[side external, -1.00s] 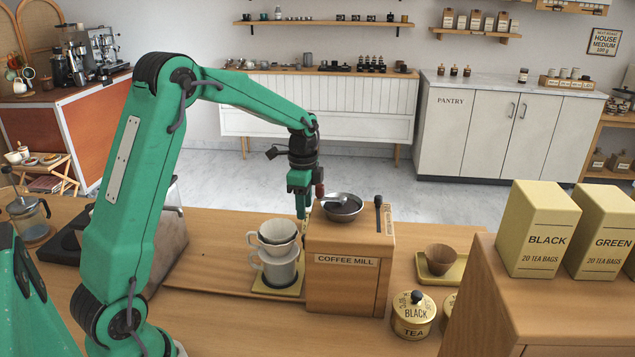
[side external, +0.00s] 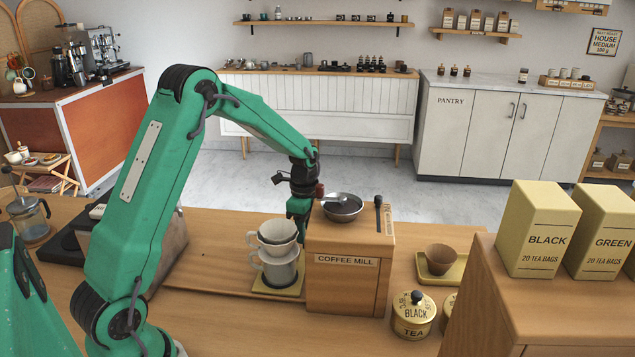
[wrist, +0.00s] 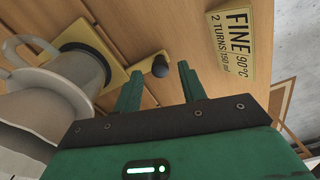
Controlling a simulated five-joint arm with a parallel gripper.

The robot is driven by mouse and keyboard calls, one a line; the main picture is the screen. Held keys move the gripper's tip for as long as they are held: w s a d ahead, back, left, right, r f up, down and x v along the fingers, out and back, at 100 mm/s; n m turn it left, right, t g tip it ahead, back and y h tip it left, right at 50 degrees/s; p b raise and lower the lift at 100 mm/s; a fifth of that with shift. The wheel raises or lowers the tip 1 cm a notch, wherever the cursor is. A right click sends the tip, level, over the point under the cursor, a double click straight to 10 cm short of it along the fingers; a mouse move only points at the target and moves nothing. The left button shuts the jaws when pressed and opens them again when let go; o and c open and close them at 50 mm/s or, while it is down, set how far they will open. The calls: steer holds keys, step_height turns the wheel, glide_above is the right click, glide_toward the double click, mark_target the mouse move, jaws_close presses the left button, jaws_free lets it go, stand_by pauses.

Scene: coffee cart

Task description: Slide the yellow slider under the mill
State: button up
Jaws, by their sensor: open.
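The yellow slider (side external: 262,289) is a flat plate on the counter beside the mill, with the white dripper (side external: 277,232) and server (side external: 278,270) standing on it. In the wrist view the slider (wrist: 117,77) has a short bar ending in a dark round knob (wrist: 160,66). My gripper (wrist: 158,78) is open and empty, its fingers on either side of the knob, apart from it as far as I can tell. In the side view my gripper (side external: 298,208) is low behind the dripper and mill, its fingertips hidden. The wooden coffee mill (side external: 346,285) stands right of the slider.
A metal bowl (side external: 342,206) sits on top of the mill. A yellow "FINE" label (wrist: 243,40) shows in the wrist view. Right of the mill are a tea tin (side external: 413,317) and a yellow tray (side external: 456,273) with a brown cup.

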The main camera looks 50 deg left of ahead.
steer(key=shift+f, duration=1.5)
steer(key=shift+c, duration=0.4)
jaws_close()
